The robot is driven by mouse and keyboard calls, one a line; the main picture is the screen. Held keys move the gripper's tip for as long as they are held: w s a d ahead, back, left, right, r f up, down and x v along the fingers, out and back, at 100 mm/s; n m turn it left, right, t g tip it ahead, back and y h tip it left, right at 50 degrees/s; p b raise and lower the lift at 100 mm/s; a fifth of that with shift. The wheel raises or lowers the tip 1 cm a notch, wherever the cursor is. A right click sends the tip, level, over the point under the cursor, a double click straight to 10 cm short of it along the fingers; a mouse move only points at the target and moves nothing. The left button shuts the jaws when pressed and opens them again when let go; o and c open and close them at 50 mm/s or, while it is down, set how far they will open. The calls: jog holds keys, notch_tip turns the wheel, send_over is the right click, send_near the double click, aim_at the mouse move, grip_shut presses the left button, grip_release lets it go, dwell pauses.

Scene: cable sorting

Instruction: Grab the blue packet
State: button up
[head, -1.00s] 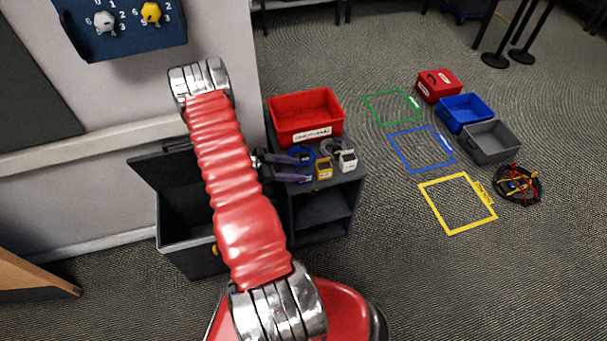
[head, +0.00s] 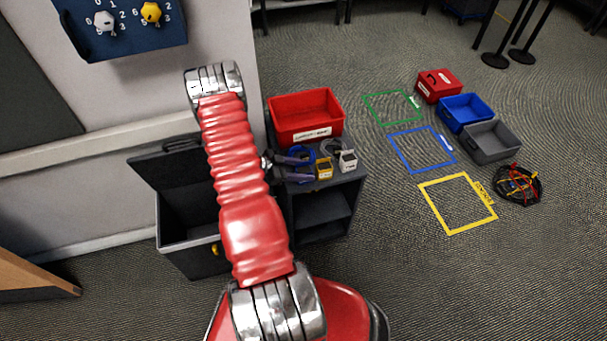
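A blue packet (head: 301,152), which looks like a coiled blue cable, lies on top of the dark shelf unit (head: 319,222), in front of the red bin. My gripper (head: 312,169) reaches in from the left over the shelf top, with its two dark fingers spread apart. The upper finger lies across the near side of the blue packet and hides part of it. I cannot tell whether they touch. No object is visibly held between the fingers.
A yellow-tagged packet (head: 324,168) and a white-tagged grey packet (head: 347,160) sit close right of the fingers. A red bin (head: 305,117) stands behind. An open black box (head: 190,235) is at left. Floor bins and coloured taped squares lie to the right.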

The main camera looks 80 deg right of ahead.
aim_at(303, 170)
jog(key=c, duration=0.8)
jog(key=shift+c, duration=0.2)
jog(key=shift+r, duration=0.2)
jog(key=shift+r, duration=4.85)
